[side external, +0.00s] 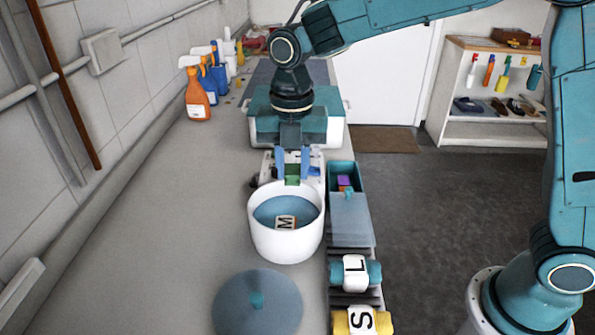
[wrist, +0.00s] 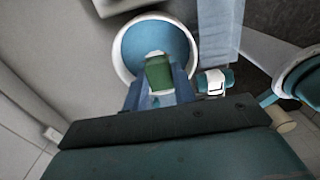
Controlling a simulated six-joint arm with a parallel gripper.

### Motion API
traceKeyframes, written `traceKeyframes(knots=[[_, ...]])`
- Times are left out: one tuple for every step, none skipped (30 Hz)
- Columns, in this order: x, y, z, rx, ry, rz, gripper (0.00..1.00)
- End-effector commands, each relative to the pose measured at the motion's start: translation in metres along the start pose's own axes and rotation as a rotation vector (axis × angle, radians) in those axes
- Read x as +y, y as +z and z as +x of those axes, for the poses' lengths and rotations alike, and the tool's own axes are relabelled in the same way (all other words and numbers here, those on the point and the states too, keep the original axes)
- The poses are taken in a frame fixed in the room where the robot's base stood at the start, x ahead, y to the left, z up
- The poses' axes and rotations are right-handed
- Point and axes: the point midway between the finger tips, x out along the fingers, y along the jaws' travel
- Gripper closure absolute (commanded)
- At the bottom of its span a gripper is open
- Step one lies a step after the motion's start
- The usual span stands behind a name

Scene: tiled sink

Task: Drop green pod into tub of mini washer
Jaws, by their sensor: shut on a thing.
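My gripper (side external: 292,165) points down and is shut on the green pod (side external: 292,180), with a blue finger on each side of it. The pod also shows between the fingers in the wrist view (wrist: 158,74). A white round tub (side external: 287,245) with a blue inside stands open on the counter. The pod is at the tub's far rim in the side view, and it overlaps the tub opening (wrist: 132,44) in the wrist view. The pod's height above the rim is hard to tell.
A round blue-grey lid (side external: 240,312) lies in front of the tub. An open teal box (side external: 340,172) with a purple pod (side external: 344,182) is at right. Rolls marked L (side external: 355,272) and S (side external: 361,320) lie nearer. Spray bottles (side external: 197,95) stand by the wall. The left counter is clear.

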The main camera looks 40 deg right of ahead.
Motion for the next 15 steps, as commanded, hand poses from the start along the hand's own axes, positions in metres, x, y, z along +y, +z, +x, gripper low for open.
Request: traceKeyframes(knots=[[-0.001,0.000,0.004,0.001,-0.002,0.000,0.95],[0.000,0.000,0.007,0.001,-0.002,0.000,0.95],[0.000,0.000,0.010,0.001,-0.002,0.000,0.95],[-0.001,0.000,0.013,0.001,-0.002,0.000,0.95],[-0.001,0.000,0.015,0.001,-0.002,0.000,0.95],[-0.001,0.000,0.019,0.001,-0.002,0.000,0.95],[-0.001,0.000,0.022,0.001,-0.003,0.000,0.95],[-0.001,0.000,0.025,0.002,-0.004,0.000,0.95],[-0.001,0.000,0.028,0.001,-0.003,0.000,0.95],[0.000,0.000,0.031,0.001,-0.002,0.000,0.95],[0.000,0.000,0.033,0.001,-0.002,0.000,0.95],[-0.001,0.000,0.036,0.001,-0.002,0.000,0.95],[0.000,0.000,0.038,0.001,-0.002,0.000,0.95],[0.000,0.000,0.040,0.001,-0.002,0.000,0.95],[-0.001,0.000,0.043,0.001,-0.002,0.000,0.95]])
